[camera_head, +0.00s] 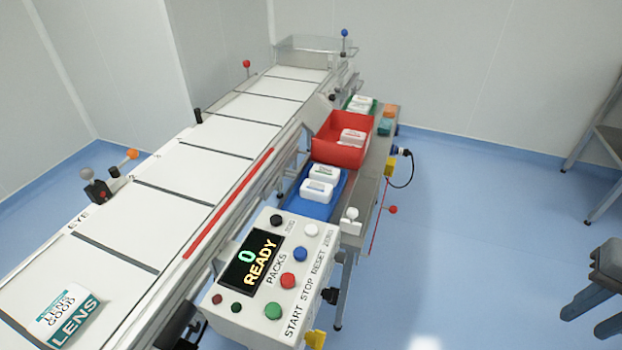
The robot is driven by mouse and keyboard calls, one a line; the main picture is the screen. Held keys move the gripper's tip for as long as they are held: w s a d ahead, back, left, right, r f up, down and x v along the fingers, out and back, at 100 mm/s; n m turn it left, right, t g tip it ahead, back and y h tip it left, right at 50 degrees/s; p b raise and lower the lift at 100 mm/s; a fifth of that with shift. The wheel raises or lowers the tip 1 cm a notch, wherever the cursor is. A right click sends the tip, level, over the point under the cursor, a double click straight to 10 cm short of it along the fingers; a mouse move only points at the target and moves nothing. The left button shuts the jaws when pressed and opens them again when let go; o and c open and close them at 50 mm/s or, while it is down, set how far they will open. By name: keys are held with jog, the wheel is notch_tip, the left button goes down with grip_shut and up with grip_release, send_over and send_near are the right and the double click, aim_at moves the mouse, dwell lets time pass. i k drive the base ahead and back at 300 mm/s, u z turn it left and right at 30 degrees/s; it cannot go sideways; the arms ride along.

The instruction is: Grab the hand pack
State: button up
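No label reading "hand" is legible, so I cannot tell which pack is the hand pack. Two white packs with blue marks, a rear one (323,174) and a front one (317,190), sit in the blue tray (334,206) beside the conveyor. A white pack with red marks (351,138) lies in the red bin (341,155). White packs with green marks (360,103) sit in the green tray behind it. A white and teal pack marked LENS (66,314) lies on the conveyor at the lower left. My gripper is not in view.
The white conveyor (191,178) runs from lower left to the back. A control box (262,278) showing "0 READY" stands in front of the blue tray. Orange and teal blocks (386,118) lie at the side table's far end. Blue floor is open to the right, with dark grey furniture (608,262) at the edge.

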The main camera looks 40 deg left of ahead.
aim_at(310, 189)
jog(key=u, duration=0.75)
jog(key=i, duration=0.9)
jog(key=u, duration=1.1)
jog(key=i, duration=0.25)
jog(key=u, duration=0.25)
